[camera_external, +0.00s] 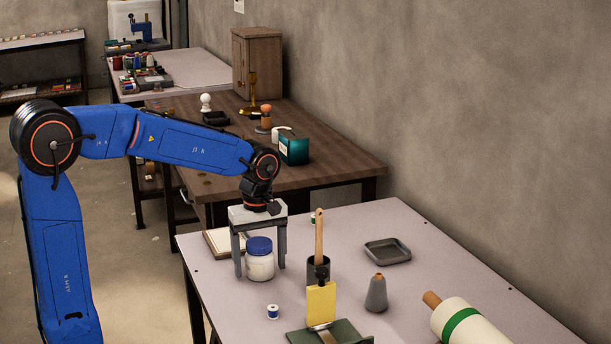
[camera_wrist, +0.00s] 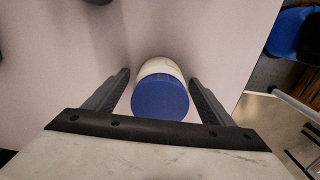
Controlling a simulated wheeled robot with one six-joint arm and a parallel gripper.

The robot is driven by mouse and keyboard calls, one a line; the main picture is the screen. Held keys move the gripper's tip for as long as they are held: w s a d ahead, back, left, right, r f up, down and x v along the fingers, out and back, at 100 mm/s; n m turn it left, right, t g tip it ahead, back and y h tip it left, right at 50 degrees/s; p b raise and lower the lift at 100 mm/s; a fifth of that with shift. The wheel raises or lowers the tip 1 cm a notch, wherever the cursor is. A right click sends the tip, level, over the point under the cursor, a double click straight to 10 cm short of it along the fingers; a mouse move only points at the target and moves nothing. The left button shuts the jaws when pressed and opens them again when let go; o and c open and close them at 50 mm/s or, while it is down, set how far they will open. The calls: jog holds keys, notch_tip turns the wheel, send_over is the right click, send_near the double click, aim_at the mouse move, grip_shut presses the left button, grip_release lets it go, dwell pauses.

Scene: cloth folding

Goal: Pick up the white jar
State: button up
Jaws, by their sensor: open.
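The white jar (camera_external: 260,265) has a blue lid and stands upright on the pale table. My gripper (camera_external: 260,270) points down over it, open, with one finger to the left of the jar and one to the right. In the wrist view the jar's blue lid (camera_wrist: 160,98) sits between the two fingers of my gripper (camera_wrist: 160,85), with a gap on each side. Part of the jar's white body shows beyond the lid. Whether the fingers touch the jar cannot be seen in the external view, but they look apart from it in the wrist view.
A dark cup (camera_external: 318,270) with a wooden-handled brush stands right of the jar. A thread spool (camera_external: 273,311), a yellow block (camera_external: 321,304), a grey cone (camera_external: 376,293) and a shallow tray (camera_external: 387,252) are nearby. A notepad (camera_external: 226,242) lies behind my gripper.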

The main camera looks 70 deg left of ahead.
jog(key=c, duration=1.5)
